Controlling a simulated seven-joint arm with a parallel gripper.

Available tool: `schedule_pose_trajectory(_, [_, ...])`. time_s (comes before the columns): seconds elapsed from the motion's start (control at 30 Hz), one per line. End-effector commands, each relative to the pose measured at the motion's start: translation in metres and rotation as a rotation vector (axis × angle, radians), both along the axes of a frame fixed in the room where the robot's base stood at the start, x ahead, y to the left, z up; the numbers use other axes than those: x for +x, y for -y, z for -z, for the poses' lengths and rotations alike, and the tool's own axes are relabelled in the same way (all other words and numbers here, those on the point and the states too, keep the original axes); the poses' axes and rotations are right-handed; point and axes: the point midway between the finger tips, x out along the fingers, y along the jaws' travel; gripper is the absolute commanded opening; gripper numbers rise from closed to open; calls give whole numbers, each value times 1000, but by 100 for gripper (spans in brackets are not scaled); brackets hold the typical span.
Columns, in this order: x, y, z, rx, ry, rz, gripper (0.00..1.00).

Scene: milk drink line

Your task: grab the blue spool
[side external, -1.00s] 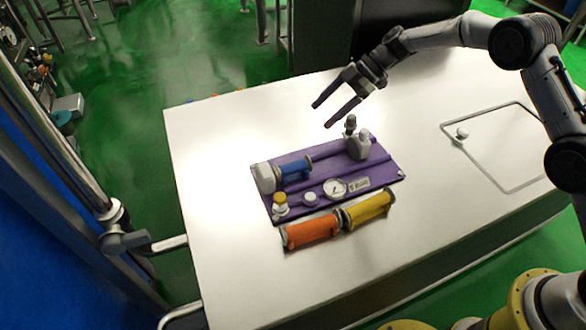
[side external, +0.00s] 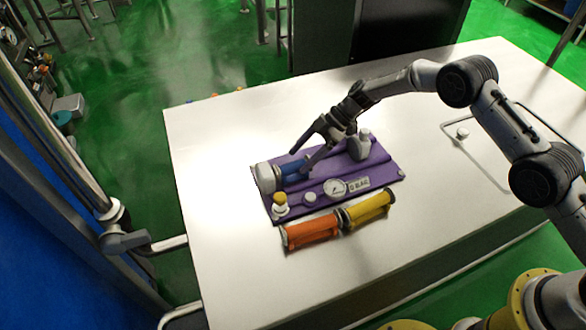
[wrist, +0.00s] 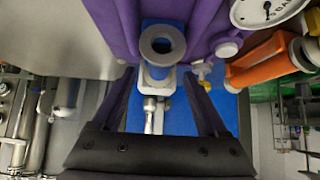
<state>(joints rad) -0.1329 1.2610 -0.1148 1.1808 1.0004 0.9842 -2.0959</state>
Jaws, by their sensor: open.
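The blue spool (side external: 292,174) lies on the purple board (side external: 268,205), beside a pale rounded block at the board's left end. My gripper (side external: 298,162) is open, low over the board, with its fingertips at the blue spool. In the side view the fingers partly cover the spool. In the wrist view, a grey ring-shaped end flange (wrist: 163,45) with blue behind it shows just beyond and between the open fingertips (wrist: 160,74). Whether the fingers touch the spool cannot be told.
An orange spool (side external: 311,231) and a yellow spool (side external: 368,209) lie along the board's front edge. A round gauge (side external: 334,187) and a yellow-capped fitting (side external: 280,203) sit on the board. A grey fitting (side external: 358,148) stands at its right. The white table (side external: 220,240) is clear at left.

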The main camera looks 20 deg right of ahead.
Motion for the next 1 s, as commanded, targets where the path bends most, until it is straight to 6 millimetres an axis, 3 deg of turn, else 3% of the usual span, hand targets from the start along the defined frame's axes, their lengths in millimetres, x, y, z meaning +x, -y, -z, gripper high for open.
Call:
schedule_pose_trajectory(0.23, [0, -23, 27, 0, -1, -1, 76])
schedule_pose_trajectory(0.57, [1, -27, 31, 0, 0, 0, 76])
schedule_pose_trajectory(1.0, [1, -27, 31, 0, 0, 0, 0])
